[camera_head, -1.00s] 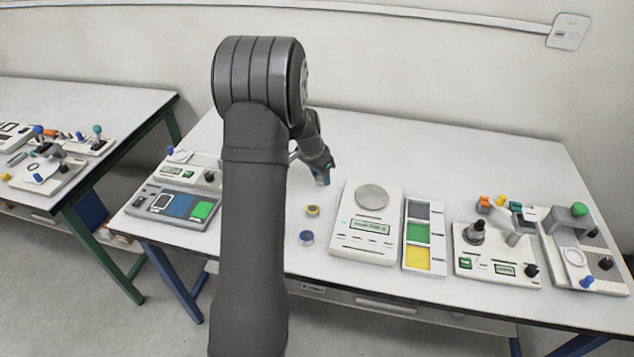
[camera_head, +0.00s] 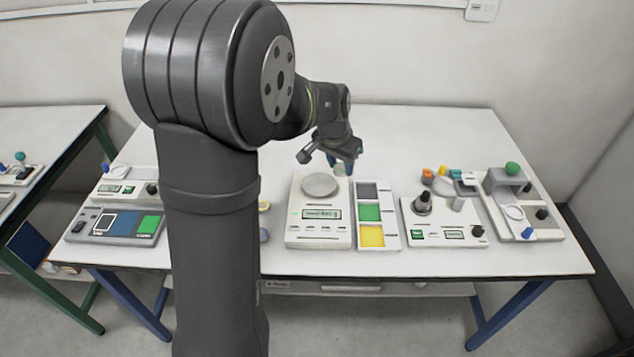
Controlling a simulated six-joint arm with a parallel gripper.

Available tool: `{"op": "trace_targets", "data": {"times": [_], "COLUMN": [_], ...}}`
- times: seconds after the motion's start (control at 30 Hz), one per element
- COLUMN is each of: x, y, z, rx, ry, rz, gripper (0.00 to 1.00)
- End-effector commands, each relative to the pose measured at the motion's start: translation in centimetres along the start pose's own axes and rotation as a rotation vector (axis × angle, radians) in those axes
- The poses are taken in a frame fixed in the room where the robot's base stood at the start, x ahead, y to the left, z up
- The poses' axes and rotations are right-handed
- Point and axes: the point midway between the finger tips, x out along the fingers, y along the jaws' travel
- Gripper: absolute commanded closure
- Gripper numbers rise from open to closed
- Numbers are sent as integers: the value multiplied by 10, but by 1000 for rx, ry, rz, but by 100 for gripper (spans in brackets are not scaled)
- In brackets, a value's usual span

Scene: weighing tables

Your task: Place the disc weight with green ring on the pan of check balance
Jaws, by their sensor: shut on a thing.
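My gripper (camera_head: 346,167) is at the back right of the balance in the middle of the table. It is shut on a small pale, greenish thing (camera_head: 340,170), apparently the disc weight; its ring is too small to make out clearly. This balance has a round metal pan (camera_head: 320,185), which is bare. The held weight is just right of and behind the pan, seemingly above the table. The balance's display lettering is too small to read surely.
A yellow-ringed disc (camera_head: 265,206) and a blue-ringed disc (camera_head: 264,236) lie left of the balance, partly hidden by my arm. A tray with grey, green and yellow fields (camera_head: 371,213) stands right of the balance. More instruments (camera_head: 443,222) fill the right side.

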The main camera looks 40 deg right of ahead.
Motion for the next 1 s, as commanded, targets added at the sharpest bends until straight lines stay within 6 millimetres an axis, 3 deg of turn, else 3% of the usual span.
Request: {"op": "trace_targets", "data": {"times": [0.13, 0.27, 0.7, 0.83, 1.0], "x": [-10, -9, 46, 55, 63], "y": [30, 32, -58, -73, -78], "z": [-7, -8, -1, 0, 2], "rx": [9, 5, 2, 5, 6], "ry": [2, 1, 1, 2, 1], "rz": [0, 0, 0, 0, 1], "gripper": [93, 93, 93, 93, 93]}}
